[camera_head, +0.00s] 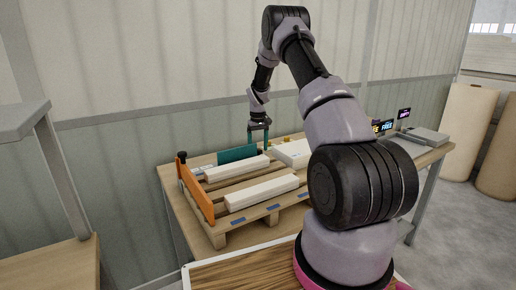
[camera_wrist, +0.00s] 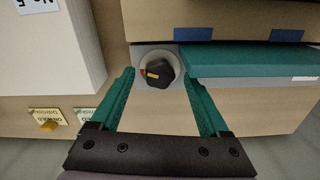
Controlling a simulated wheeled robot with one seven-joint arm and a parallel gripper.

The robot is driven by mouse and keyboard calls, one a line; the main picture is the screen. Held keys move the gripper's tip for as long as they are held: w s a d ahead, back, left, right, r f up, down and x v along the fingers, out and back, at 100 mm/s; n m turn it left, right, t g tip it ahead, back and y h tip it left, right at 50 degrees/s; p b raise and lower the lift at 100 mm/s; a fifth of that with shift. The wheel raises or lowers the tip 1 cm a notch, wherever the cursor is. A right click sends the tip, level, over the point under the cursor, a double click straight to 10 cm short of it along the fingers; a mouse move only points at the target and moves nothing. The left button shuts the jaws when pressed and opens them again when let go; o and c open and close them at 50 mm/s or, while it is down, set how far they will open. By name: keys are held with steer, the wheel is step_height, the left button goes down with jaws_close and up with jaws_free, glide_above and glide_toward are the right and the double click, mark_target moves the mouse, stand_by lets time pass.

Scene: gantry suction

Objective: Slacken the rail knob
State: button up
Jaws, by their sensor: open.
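A black knob (camera_wrist: 160,73) with a red and yellow mark sits on a pale round base in the wrist view. My gripper (camera_wrist: 157,80) is open, with its teal fingers to the left and right of the knob; I cannot tell whether they touch it. In the head view my gripper (camera_head: 258,145) points down over the far side of the table, beside a teal panel (camera_head: 237,154). An orange rail (camera_head: 197,192) at the left of the pallet carries another black knob (camera_head: 181,156). I cannot tell which knob is the rail knob.
White boxes (camera_head: 262,192) lie on a wooden pallet (camera_head: 242,224). A teal bar (camera_wrist: 250,58) lies right of the knob in the wrist view, and a white box (camera_wrist: 50,50) lies left. Small tags (camera_wrist: 47,117) lie lower left. Small displays (camera_head: 404,113) stand at the table's right.

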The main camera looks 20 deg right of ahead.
step_height(320, 180, up, 10)
steer(key=shift+r, duration=0.2)
steer(key=shift+c, duration=1.4)
step_height(320, 180, down, 11)
steer(key=m, duration=1.3)
